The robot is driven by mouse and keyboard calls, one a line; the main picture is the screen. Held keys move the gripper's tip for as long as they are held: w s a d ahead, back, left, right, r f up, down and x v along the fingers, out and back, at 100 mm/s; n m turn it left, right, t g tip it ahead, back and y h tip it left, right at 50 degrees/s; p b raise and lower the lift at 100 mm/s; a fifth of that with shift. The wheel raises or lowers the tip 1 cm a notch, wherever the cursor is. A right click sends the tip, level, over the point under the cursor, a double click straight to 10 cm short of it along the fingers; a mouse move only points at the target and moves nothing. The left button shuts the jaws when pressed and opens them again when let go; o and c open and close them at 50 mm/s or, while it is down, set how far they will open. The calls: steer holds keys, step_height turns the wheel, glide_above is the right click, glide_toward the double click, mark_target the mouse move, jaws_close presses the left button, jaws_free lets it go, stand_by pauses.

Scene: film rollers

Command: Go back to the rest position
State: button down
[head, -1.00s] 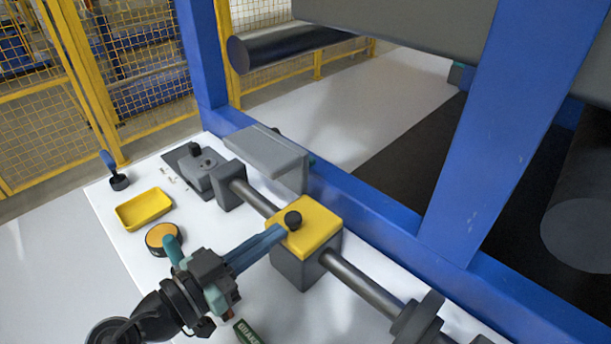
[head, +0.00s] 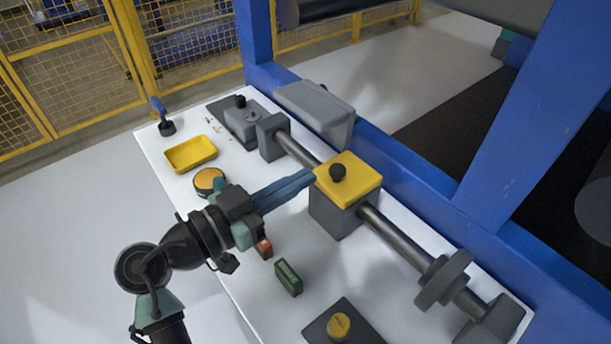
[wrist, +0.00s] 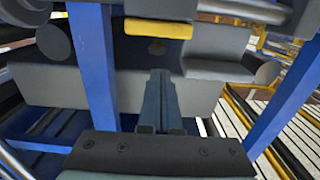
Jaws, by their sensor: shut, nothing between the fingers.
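My gripper (head: 311,177) has long blue-grey fingers that are pressed together with nothing between them. In the head view its tips lie at the near left edge of the yellow-topped grey block (head: 347,180), which has a black knob on top; I cannot tell whether they touch it. In the wrist view the closed fingers (wrist: 160,76) point toward grey machine parts, with a yellow edge (wrist: 158,28) above them. My arm reaches in from the lower left over the white table (head: 255,325).
The grey shaft (head: 393,241) runs through the block, with a collar (head: 443,279) on it. A yellow tray (head: 190,154), an orange-topped round tin (head: 208,181), a green box (head: 288,278) and a dark plate with a yellow knob (head: 339,326) stand on the table. A blue frame (head: 400,165) borders the far side.

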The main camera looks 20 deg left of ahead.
steer(key=s+a+f, duration=0.2)
steer(key=s+a, duration=0.1)
steer(key=s, duration=0.2)
steer(key=shift+a+f+b, duration=0.3)
steer(key=shift+a+f, duration=0.05)
steer(key=shift+a, duration=0.05)
steer(key=w+d+r+n+t+y, duration=0.1)
steer(key=w+d+r+y, duration=0.15)
steer(key=w+r, duration=0.25)
steer(key=w+d+r+n+y, duration=0.1)
steer(key=w+d+r+y, duration=0.15)
steer(key=w+r, duration=0.2)
steer(key=d+r+n+t+y, duration=0.2)
steer(key=d+r+t, duration=0.15)
steer(key=r, duration=0.85)
steer(key=s+d+r+n+t+y, duration=0.1)
steer(key=s+d+r+t, duration=0.2)
steer(key=r, duration=0.4)
steer(key=s+d+r+n+t+y, duration=0.1)
steer(key=s+d+r+t, duration=0.15)
steer(key=s+r, duration=0.3)
steer(key=s+d+r+n+t+y, duration=0.1)
steer(key=s+d+r+t, duration=0.2)
steer(key=r, duration=0.5)
step_height(320, 180, up, 19)
steer(key=a+p, duration=0.2)
steer(key=p, duration=1.8)
steer(key=shift+s+r, duration=0.2)
steer(key=shift+s, duration=0.1)
steer(key=shift+f, duration=0.1)
